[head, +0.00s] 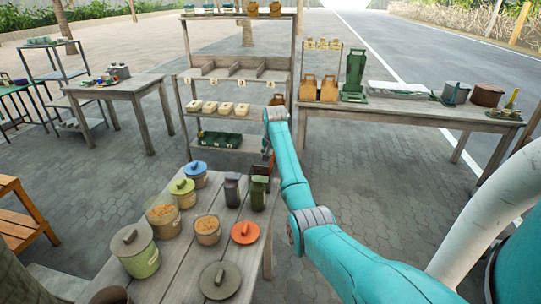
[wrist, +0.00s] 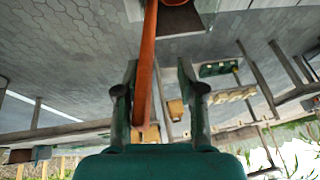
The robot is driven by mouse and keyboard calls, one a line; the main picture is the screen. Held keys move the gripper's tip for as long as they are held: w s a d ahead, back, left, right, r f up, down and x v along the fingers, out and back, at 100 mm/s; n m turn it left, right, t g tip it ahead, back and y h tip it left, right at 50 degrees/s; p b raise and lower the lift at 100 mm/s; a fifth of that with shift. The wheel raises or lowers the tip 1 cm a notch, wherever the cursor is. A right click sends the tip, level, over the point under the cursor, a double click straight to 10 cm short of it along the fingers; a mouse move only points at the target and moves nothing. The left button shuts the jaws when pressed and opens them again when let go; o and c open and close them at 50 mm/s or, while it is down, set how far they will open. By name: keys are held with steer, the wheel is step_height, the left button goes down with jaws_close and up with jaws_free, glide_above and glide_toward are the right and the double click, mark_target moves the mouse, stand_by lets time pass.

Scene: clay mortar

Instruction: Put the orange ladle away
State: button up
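The near table (head: 180,258) holds lidded pots, bowls and dark jars. A shelf rack (head: 237,82) with compartments stands behind my arm's end. The right bench (head: 415,109) carries wooden boxes, a green stand and pots. Paved floor is free between the tables.

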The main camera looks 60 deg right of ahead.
steer(key=v, duration=0.8)
steer(key=shift+s, duration=0.1)
stand_by(0.4)
